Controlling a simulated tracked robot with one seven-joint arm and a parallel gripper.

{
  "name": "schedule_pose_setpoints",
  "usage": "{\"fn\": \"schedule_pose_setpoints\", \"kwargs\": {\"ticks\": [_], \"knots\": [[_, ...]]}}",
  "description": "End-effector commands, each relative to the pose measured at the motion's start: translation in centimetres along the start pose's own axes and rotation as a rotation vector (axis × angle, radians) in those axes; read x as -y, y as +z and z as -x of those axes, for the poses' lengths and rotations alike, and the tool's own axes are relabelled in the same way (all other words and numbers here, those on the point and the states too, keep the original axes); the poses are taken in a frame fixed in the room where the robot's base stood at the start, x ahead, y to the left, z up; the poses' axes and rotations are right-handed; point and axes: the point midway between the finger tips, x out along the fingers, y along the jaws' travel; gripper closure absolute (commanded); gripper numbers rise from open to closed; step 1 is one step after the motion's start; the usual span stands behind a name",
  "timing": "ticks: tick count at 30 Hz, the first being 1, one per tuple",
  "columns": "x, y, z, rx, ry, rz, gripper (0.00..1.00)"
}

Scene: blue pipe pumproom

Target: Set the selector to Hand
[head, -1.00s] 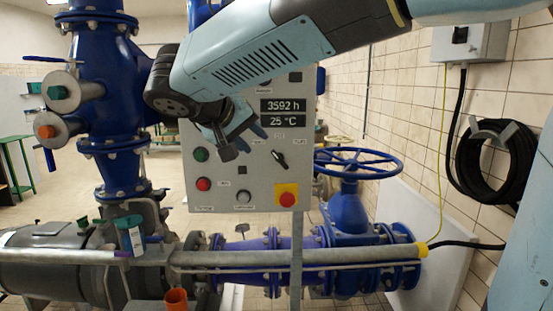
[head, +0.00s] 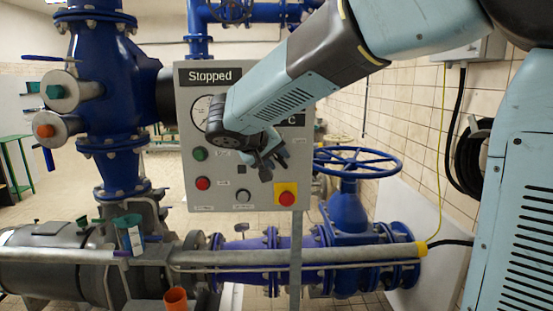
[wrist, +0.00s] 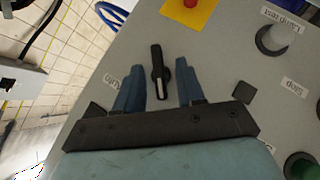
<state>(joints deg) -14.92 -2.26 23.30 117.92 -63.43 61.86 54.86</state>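The selector (wrist: 158,72) is a black lever knob on the grey control panel (wrist: 225,60) in the wrist view. A white line marks its lower half. My gripper (wrist: 158,66) is open, with one blue finger on each side of the knob; I see a gap on both sides. A small label (wrist: 112,80) lies left of the knob, partly behind a finger and hard to read. In the head view my gripper (head: 276,168) is in front of the panel (head: 215,180), and it hides the selector there.
Nearby on the panel are a red button on a yellow plate (head: 286,194), a green button (head: 199,153), a red button (head: 203,183) and a lamp test button (wrist: 272,40). A blue handwheel (head: 358,162) stands right of the panel. The panel's sign (head: 210,75) reads "Stopped".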

Motion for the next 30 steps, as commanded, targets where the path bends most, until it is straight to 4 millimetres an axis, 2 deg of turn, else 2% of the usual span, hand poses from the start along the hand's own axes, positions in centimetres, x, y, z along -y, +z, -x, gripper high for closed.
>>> {"fn": "schedule_pose_setpoints", "kwargs": {"ticks": [12,24,30], "knots": [[0.00,0.01,-0.67,0.000,0.000,0.000,0.63],[0.03,0.01,-0.63,0.000,-0.001,0.000,1.00],[0.13,0.02,-0.63,0.000,0.009,0.013,1.00]]}}
